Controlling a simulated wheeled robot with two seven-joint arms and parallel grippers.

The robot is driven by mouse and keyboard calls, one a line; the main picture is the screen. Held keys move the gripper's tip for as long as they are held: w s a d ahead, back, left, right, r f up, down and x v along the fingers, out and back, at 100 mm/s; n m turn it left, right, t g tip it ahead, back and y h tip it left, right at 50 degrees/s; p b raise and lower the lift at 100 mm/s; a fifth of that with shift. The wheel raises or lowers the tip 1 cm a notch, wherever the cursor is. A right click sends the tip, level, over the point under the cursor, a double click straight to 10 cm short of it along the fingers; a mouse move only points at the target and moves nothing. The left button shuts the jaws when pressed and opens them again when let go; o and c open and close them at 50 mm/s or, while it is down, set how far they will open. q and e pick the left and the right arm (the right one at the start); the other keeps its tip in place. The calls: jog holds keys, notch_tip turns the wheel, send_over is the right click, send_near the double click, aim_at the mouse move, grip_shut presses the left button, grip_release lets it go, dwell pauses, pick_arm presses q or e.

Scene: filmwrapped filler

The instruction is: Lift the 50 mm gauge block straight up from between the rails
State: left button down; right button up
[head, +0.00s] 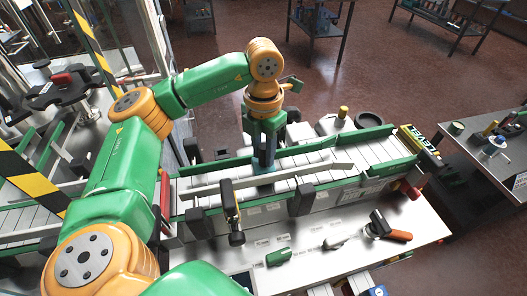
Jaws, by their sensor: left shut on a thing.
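My left gripper (264,158) points down over the conveyor, its fingers shut on a small teal-blue block, the gauge block (264,169). The block is low between the rails, mostly hidden by the fingers and the near rail. The near metal rail (318,169) runs along the conveyor in front of it. The far green rail (305,146) runs behind it. I cannot tell whether the block touches the conveyor bed. My right gripper is not in view.
A black sensor post (230,205) stands at the conveyor's near edge, left of the gripper. An orange-handled tool (391,234) and a green piece (279,257) lie on the metal bench (420,222). A side table (462,137) stands at right.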

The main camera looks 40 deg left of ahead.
pick_arm(q)
jog(key=shift+r, duration=0.8)
jog(key=shift+r, duration=2.5)
